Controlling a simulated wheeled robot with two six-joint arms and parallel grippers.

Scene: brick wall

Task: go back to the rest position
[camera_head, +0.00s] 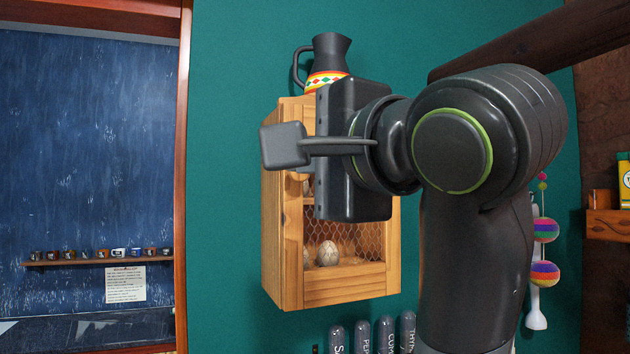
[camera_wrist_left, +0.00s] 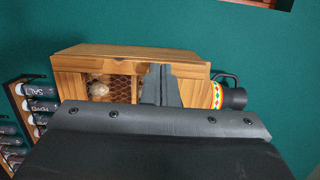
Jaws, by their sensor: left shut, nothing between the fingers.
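My left gripper (camera_head: 284,145) is raised in front of the wooden wall cabinet in the head view, its fingers toward the left of the picture. In the left wrist view the two fingers (camera_wrist_left: 161,84) are together, with nothing between them. They overlap part of the cabinet in that view; I see no contact. My forearm and wrist fill the right half of the head view. My right gripper is in neither view.
The wooden cabinet (camera_head: 345,292) has a wire-mesh front and an egg (camera_head: 327,253) inside. A dark jug (camera_head: 329,55) stands on top. Spice jars (camera_head: 362,335) are below. A chalkboard (camera_head: 90,150) and a shelf of mugs (camera_head: 95,261) are at left. Teal wall lies between.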

